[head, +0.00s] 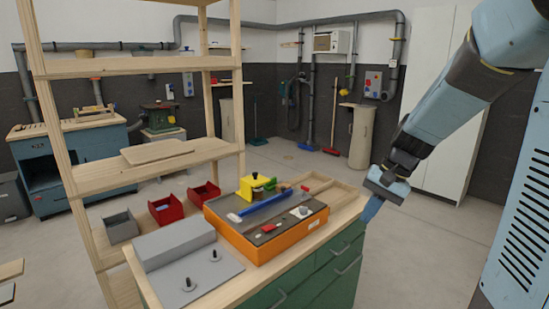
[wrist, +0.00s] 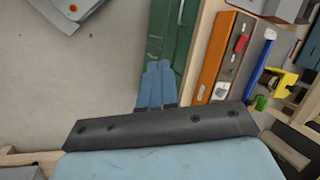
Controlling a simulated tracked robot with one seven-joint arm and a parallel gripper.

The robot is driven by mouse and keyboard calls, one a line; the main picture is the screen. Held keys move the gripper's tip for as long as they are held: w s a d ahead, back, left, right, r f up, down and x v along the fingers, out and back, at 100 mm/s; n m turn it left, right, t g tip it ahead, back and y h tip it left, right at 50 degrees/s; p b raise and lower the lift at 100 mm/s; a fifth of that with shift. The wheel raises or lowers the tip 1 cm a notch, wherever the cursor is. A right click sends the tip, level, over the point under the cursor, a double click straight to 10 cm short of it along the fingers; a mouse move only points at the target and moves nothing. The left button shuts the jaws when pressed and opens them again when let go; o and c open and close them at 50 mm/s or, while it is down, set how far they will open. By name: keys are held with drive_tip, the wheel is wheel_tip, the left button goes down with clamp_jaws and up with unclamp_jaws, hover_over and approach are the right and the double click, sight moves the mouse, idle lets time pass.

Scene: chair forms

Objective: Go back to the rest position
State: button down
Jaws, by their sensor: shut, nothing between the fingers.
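My gripper (head: 371,208) hangs from my arm, its fingers pointing down just off the right end of a green workbench (head: 318,277) with a wooden top. The two blue fingers are together with nothing between them; they also show in the wrist view (wrist: 156,82), beside the green cabinet side. An orange box (head: 288,237) with a dark top stands on the bench, left of my gripper and apart from it. A blue bar (head: 264,203) and a yellow part (head: 247,187) are on it.
A wooden shelf (head: 160,153) rises at the bench's left. Two red bins (head: 167,210) and a grey bin (head: 121,228) stand near it. A grey block (head: 174,244) is at the bench's front. Open floor (head: 410,255) lies right of the bench; a white cabinet (head: 430,60) stands behind my arm.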

drive_tip(key=s+r+n+t+h, duration=0.2)
drive_tip(key=s+r, duration=0.3)
drive_tip(key=s, duration=0.3)
drive_tip(key=s+r+n+t+h, duration=0.2)
drive_tip(key=s+r+n+t, duration=0.1)
drive_tip(key=s+r, duration=0.2)
drive_tip(key=shift+s+d, duration=0.25)
drive_tip(key=shift+s, duration=1.1)
